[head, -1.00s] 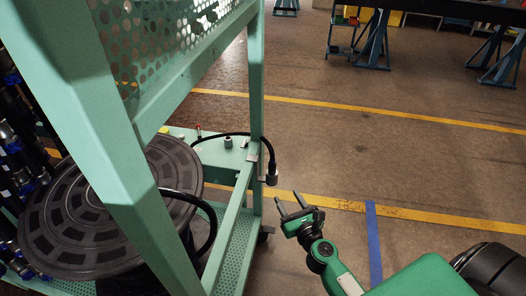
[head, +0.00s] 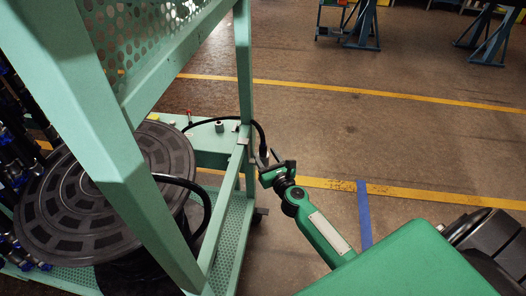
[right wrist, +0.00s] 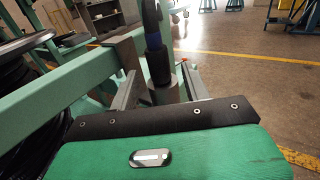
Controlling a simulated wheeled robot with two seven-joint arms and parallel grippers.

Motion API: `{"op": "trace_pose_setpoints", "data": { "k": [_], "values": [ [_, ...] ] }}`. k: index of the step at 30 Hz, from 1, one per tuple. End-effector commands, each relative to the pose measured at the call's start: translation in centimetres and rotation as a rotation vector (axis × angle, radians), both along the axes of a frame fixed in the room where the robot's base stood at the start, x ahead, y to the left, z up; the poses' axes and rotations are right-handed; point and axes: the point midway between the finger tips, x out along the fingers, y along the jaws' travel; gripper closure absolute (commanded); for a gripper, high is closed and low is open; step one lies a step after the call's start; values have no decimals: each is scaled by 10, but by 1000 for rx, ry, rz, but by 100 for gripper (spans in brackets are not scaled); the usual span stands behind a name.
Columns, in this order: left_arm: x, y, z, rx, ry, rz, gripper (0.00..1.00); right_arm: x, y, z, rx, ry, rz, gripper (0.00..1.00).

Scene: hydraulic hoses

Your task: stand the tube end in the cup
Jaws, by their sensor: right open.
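The black tube runs out over the rack's side, and its tube end (right wrist: 158,62) hangs down, with a blue band and a grey metal tip. In the head view the tube end (head: 264,148) is partly hidden by my right gripper (head: 268,160). In the right wrist view the open fingers of my right gripper (right wrist: 158,88) stand on either side of the tube end; I cannot tell whether they touch it. A small grey cylinder, which looks like the cup (head: 220,127), stands on the green shelf left of the tube end. My left gripper is not in view.
A green rack post (head: 243,70) and rail (head: 226,185) stand close left of my right gripper. A large black reel (head: 105,195) sits in the rack. The floor to the right is open.

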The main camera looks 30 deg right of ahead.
Motion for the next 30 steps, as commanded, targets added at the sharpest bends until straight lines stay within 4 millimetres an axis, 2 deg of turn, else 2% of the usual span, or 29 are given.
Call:
{"op": "trace_pose_setpoints", "data": {
  "k": [6,15,16,23,30],
  "values": [
    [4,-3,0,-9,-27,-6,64,26,-2,0,0,-1,1,52],
    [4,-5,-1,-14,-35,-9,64,30,-2,0,0,0,0,52],
    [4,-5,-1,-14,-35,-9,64,30,-2,0,0,0,0,54],
    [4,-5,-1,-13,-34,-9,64,30,-2,0,0,0,0,99],
    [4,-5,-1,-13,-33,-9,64,30,-2,1,1,0,0,100]
  ]
}}
